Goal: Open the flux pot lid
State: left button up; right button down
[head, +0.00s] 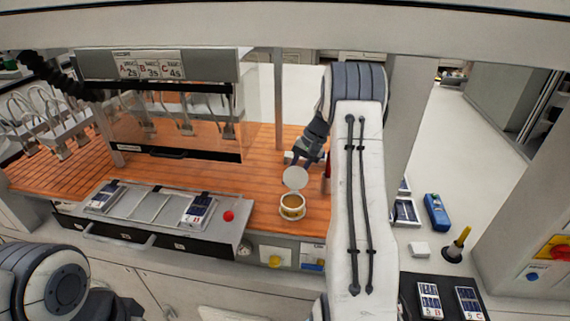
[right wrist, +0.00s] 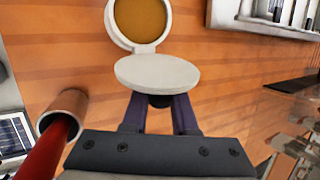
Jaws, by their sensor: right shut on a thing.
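The flux pot (head: 292,207) is a small round white pot with amber contents, standing on the wooden bench near its front edge. It also shows at the top of the right wrist view (right wrist: 141,20), its mouth mostly uncovered. The round white lid (head: 295,178) is off the mouth, on the far side of the pot in the head view. My right gripper (head: 299,160) is behind the lid. In the right wrist view its two fingers (right wrist: 158,108) close on the dark knob under the lid (right wrist: 157,73). My left gripper is out of the picture.
A red-handled tool in a copper-coloured holder (right wrist: 64,105) stands close to my right gripper. A tray of boards (head: 150,203) with a red button (head: 228,216) lies left of the pot. A glass-fronted machine (head: 175,115) stands behind. Bare wood surrounds the pot.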

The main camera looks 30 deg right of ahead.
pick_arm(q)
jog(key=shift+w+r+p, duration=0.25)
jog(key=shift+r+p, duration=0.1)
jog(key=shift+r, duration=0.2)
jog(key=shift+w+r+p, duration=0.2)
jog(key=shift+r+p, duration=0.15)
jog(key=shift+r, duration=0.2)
pick_arm(e)
jog(key=shift+w+d+f+g+y, duration=0.1)
jog(key=shift+f+g+y, duration=0.1)
jog(key=shift+g+y, duration=0.25)
jog(key=c, duration=0.7)
grip_release()
jog(key=shift+f, duration=0.1)
